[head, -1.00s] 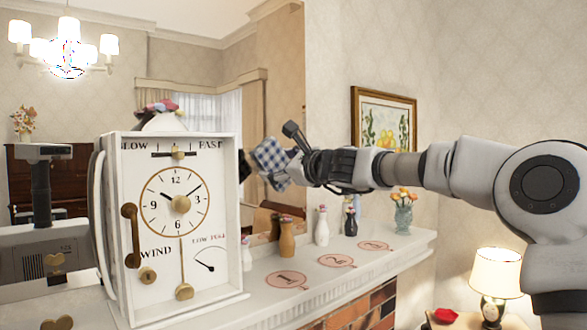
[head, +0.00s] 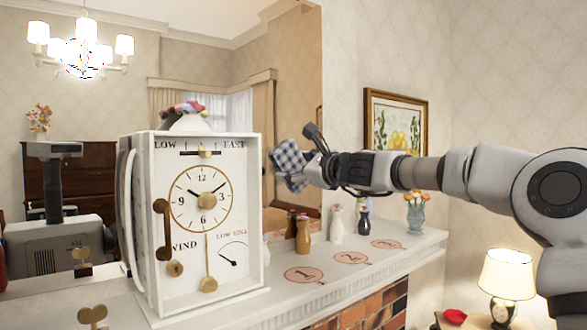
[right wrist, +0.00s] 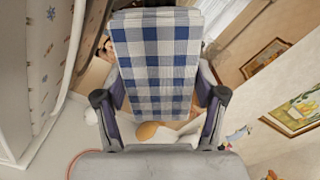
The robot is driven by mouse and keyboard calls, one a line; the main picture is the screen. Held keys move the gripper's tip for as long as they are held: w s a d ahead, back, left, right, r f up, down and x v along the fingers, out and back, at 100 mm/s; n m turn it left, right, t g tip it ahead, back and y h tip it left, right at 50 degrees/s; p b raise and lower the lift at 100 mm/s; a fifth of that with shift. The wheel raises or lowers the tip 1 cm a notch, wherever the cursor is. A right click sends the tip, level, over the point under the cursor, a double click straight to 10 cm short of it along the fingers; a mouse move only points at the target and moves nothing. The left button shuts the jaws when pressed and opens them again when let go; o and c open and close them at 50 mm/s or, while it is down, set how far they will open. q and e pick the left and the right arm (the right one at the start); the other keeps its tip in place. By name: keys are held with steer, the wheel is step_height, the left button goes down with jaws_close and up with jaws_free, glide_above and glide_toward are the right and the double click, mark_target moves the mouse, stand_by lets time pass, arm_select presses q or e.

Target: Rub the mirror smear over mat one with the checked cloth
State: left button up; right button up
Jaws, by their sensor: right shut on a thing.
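My right gripper (head: 312,168) is shut on the blue-and-white checked cloth (head: 288,163), held up in front of the mirror's right part. The cloth fills the space between the fingers in the right wrist view (right wrist: 160,55). The large mirror (head: 290,80) stands behind the mantel. Mat one (head: 304,275), a pinkish disc marked 1, lies on the mantel below the cloth. I cannot make out the smear, which the cloth or clock may hide. I cannot tell whether the cloth touches the glass. My left gripper is not in view.
A big white clock box (head: 205,220) stands close left of the cloth. Mat two (head: 351,258) and mat three (head: 389,244) lie further right. A framed picture (head: 395,122) hangs on the wall.

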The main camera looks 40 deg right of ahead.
steer(key=shift+w+a+r+m, duration=0.1)
steer(key=shift+w+a+m, duration=0.1)
steer(key=shift+a+m, duration=0.35)
steer(key=shift+m, duration=0.35)
steer(key=m+p, duration=0.1)
steer(key=m, duration=0.1)
steer(key=m+p, duration=0.1)
steer(key=shift+d+f+m+p, duration=0.2)
steer(key=shift+f+m+p, duration=0.1)
steer(key=shift+f+m, duration=0.1)
steer(key=shift+w+f+m+p, duration=0.2)
steer(key=shift+m+p, duration=0.15)
steer(key=shift+m, duration=0.25)
steer(key=shift+w+f+m, duration=0.25)
steer(key=shift+w+m, duration=0.1)
steer(key=shift+m, duration=0.45)
steer(key=shift+w+r+p, duration=0.15)
steer(key=shift+w+p, duration=0.4)
steer(key=shift+p, duration=0.1)
steer(key=w+p, duration=0.2)
steer(key=w, duration=0.2)
steer(key=shift+w+a, duration=0.1)
steer(key=shift+a, duration=0.1)
steer(key=shift+w, duration=0.15)
